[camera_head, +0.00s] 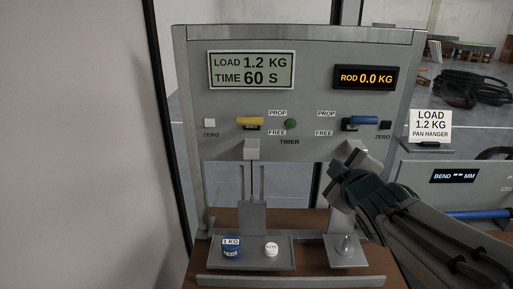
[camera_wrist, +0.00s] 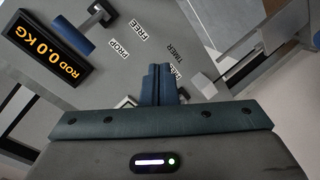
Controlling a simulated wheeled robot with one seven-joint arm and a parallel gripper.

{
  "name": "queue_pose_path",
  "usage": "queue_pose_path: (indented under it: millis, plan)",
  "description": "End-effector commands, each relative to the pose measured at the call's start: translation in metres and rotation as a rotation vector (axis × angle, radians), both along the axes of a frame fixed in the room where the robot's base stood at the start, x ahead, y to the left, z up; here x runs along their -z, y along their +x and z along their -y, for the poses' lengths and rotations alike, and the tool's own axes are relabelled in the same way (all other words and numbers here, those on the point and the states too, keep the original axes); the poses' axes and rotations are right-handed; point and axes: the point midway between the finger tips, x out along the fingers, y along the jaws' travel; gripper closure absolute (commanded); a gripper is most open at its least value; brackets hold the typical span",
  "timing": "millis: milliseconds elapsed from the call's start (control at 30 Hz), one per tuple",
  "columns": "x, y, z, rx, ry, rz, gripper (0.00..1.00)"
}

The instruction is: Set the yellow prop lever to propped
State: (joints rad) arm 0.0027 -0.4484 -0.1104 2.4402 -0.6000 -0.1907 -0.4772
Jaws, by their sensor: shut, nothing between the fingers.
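The yellow prop lever (camera_head: 249,122) is on the upright grey panel, left of its PROP (camera_head: 277,113) and FREE (camera_head: 277,132) labels. It looks roughly level between the label heights, and I cannot tell its setting. I cannot make it out in the wrist view. My gripper (camera_head: 338,180) is in front of the panel's lower right, below and right of the yellow lever and apart from it. In the wrist view its fingers (camera_wrist: 158,72) are together with nothing between them.
A blue lever (camera_head: 362,120) is on the panel's right, also in the wrist view (camera_wrist: 72,40). A green button (camera_head: 290,124) sits between the levers. A grey block (camera_head: 252,148) juts out below the yellow lever. The left pan (camera_head: 218,262) holds a blue weight and a white weight.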

Motion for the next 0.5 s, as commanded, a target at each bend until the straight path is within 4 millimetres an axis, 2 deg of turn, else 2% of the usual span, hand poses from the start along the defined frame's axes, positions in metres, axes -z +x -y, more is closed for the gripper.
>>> queue_pose_path:
  millis: [33, 200, 400, 500]
  plan:
    - [0.005, 0.007, -0.007, -0.068, -0.068, 0.071, 1.0]
    - [-0.008, 0.013, -0.041, -0.316, -0.302, 0.326, 1.0]
    - [-0.009, -0.002, -0.081, -0.566, -0.494, 0.577, 1.0]
    - [-0.008, -0.012, -0.094, -0.648, -0.544, 0.662, 1.0]
